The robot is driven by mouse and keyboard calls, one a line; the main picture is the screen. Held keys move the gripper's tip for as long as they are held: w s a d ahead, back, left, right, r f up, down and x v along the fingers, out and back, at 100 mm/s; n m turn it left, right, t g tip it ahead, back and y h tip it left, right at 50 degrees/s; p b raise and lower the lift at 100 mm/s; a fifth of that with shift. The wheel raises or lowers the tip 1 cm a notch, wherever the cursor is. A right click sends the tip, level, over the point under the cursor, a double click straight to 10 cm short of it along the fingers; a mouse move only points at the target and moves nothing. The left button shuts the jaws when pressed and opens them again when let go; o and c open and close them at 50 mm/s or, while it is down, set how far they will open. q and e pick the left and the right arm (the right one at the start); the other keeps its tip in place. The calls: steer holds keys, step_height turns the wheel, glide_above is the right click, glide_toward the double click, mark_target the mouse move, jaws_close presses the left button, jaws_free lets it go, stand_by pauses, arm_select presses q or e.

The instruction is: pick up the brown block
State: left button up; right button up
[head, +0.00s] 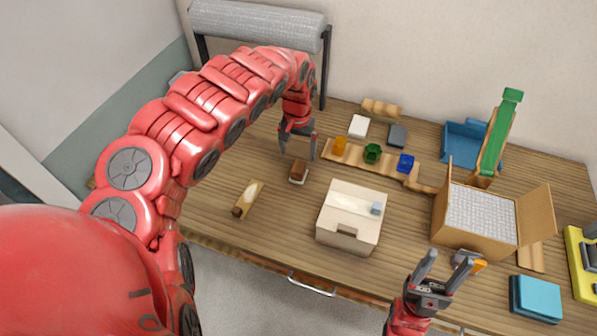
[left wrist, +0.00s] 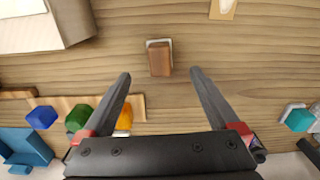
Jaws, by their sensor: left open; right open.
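The brown block (head: 298,170) rests on a thin white piece on the wooden table, in the middle left of the head view. In the left wrist view the brown block (left wrist: 160,60) lies beyond the fingertips, roughly in line with the gap between them. My left gripper (head: 298,145) is open and empty, above and just behind the block; its two fingers also show in the left wrist view (left wrist: 160,75). My right gripper (head: 447,258) is open and empty near the table's front edge, far from the block.
A white box (head: 351,215) stands right of the block. A wooden piece with a pale top (head: 248,199) lies to its left. Orange (head: 339,146), green (head: 372,152) and blue (head: 405,163) pieces sit on a wooden strip behind. An open cardboard box (head: 466,243) stands right.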

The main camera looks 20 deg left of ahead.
mark_target(299, 166)
arm_select(q)
steer(key=f, duration=0.3)
steer(key=shift+s+d+b, duration=0.15)
steer(key=shift+d+b, duration=0.05)
steer(key=shift+b, duration=0.15)
steer(key=shift+a+f+p, duration=0.1)
steer(key=shift+f+p, duration=0.2)
steer(key=shift+f, duration=0.85)
steer(key=shift+w+f+p, duration=0.2)
steer(key=shift+f+p, duration=0.15)
steer(key=shift+p, duration=0.1)
steer(key=f, duration=0.2)
steer(key=f+p, duration=0.1)
steer(key=shift+w+f, duration=0.25)
steer(key=shift+w, duration=0.05)
steer(key=shift+f, duration=0.55)
jaws_close()
